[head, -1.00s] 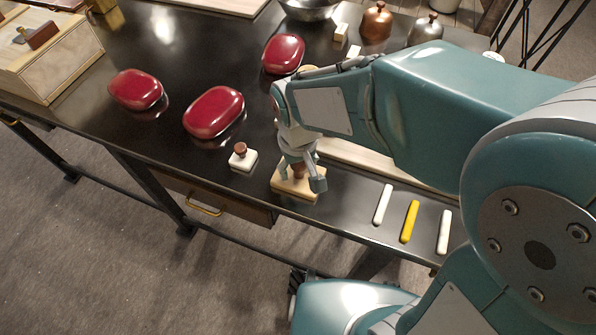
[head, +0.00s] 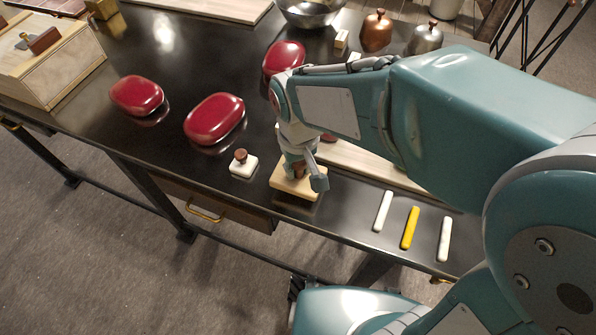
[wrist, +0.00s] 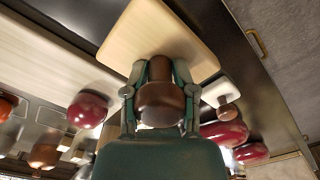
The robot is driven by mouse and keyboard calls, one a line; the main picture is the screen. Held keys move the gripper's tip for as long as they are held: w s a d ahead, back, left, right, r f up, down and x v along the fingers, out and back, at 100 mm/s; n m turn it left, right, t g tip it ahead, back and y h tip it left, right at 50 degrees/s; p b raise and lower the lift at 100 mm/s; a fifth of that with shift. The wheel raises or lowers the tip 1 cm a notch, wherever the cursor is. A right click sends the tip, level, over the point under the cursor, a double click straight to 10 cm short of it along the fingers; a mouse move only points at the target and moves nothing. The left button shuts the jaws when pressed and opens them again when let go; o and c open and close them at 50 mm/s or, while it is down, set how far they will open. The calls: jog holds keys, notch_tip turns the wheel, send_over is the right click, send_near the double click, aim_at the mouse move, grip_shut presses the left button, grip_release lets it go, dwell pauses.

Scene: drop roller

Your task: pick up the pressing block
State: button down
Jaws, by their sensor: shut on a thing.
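The pressing block is a pale wooden slab (head: 288,184) with a brown knob, near the table's front edge. In the wrist view its slab (wrist: 150,35) fills the top middle and its brown knob (wrist: 162,103) stands between the fingers. My gripper (head: 303,176) is above the slab, shut on the knob. The gripper also shows in the wrist view (wrist: 160,95). The fingers hide part of the knob in the head view. I cannot tell whether the slab is clear of the table.
A small white block with a brown knob (head: 243,165) stands to the left. Red lidded containers (head: 214,118) lie behind it. White and yellow sticks (head: 410,228) lie to the right. A long pale board (head: 360,162) lies behind my gripper. A wooden box (head: 50,65) stands far left.

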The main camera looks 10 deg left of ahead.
jog(key=s+d+r, duration=0.1)
jog(key=r, duration=0.1)
jog(key=s+r, duration=0.1)
jog(key=r, duration=0.1)
jog(key=s+d+r, duration=0.1)
jog(key=r, duration=0.1)
jog(key=shift+s+d+r, duration=0.1)
jog(key=shift+s+d, duration=0.2)
jog(key=shift+s, duration=0.1)
jog(key=s+d+r, duration=0.4)
jog(key=s+d, duration=0.1)
jog(key=s, duration=0.2)
jog(key=shift+s+d+r, duration=0.2)
jog(key=shift+s+d, duration=0.1)
jog(key=shift+s, duration=0.1)
jog(key=shift+w+a, duration=0.1)
jog(key=shift+w, duration=0.1)
